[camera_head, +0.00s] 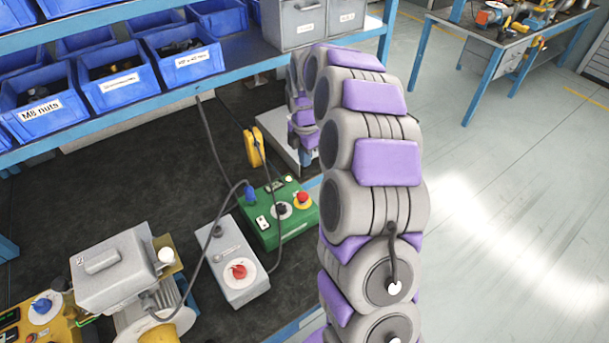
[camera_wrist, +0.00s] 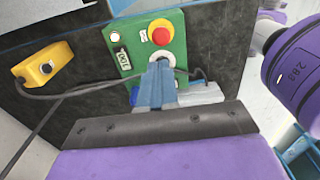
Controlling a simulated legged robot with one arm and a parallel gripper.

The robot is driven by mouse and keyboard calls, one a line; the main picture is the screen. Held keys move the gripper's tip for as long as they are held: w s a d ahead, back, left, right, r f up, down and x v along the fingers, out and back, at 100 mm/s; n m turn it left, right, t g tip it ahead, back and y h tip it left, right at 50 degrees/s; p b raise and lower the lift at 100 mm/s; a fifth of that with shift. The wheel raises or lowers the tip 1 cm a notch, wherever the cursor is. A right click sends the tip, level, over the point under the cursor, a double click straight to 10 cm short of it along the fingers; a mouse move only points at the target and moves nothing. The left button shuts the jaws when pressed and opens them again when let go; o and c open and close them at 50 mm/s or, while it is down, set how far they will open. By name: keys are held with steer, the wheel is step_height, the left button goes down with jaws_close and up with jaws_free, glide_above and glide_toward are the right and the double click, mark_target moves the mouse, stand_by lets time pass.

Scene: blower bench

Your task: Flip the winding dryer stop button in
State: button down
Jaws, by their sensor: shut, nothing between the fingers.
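A green control box (camera_head: 279,226) lies on the dark bench top. It bears a red mushroom button on a yellow collar (camera_head: 303,200) and a dark knob on a white disc (camera_head: 281,210). A grey box (camera_head: 231,255) beside it has a red knob on a white disc (camera_head: 239,271). I cannot read which is the winding dryer's. In the wrist view my gripper (camera_wrist: 160,67) is shut and empty, its blue fingers in front of the green box (camera_wrist: 122,57), below the red button (camera_wrist: 161,36). The fingers partly hide the white disc; contact cannot be told.
A small yellow button box (camera_wrist: 44,68) and loose dark cables lie nearby. A grey motor-like unit (camera_head: 115,268) and a yellow box with a blue knob (camera_head: 41,306) stand at the left. Blue bins (camera_head: 118,87) line the shelf above. The floor (camera_head: 510,200) at right is clear.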

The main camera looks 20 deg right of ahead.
steer(key=b, duration=0.2)
glide_toward(301, 195)
steer(key=f, duration=0.2)
steer(key=f+b, duration=0.1)
steer(key=f, duration=0.1)
steer(key=d+f, duration=0.1)
steer(key=f, duration=0.1)
steer(key=shift+d+f+b, duration=0.1)
steer(key=shift+f+b, duration=0.2)
steer(key=shift+f, duration=0.2)
steer(key=shift+a, duration=0.5)
